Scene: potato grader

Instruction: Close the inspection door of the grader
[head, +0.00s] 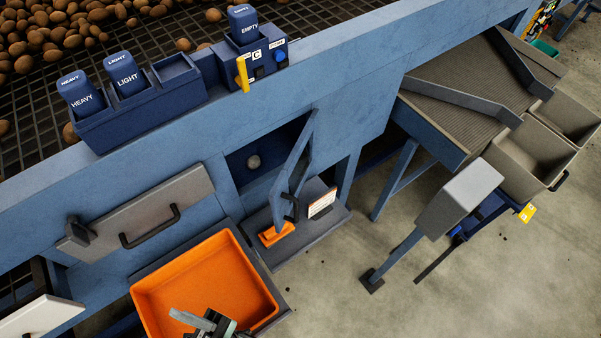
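The inspection door (297,160) appears to be the blue framed panel standing open at the right side of a dark opening (238,168) in the grader's blue side wall. A black handle (291,207) is on its lower part. A small round greyish thing (253,161) shows inside the opening. My gripper (208,322) is at the bottom edge, over the orange tray, left of and apart from the door. It is partly cut off by the frame, and I cannot tell whether its fingers are open or shut.
The orange tray (160,292) stands below the wall. A shelf (327,228) under the opening bears an orange block (277,234) and a white card (321,203). A grey panel (140,212) with a black handle is at left. A grey box on a post (460,198) stands right.

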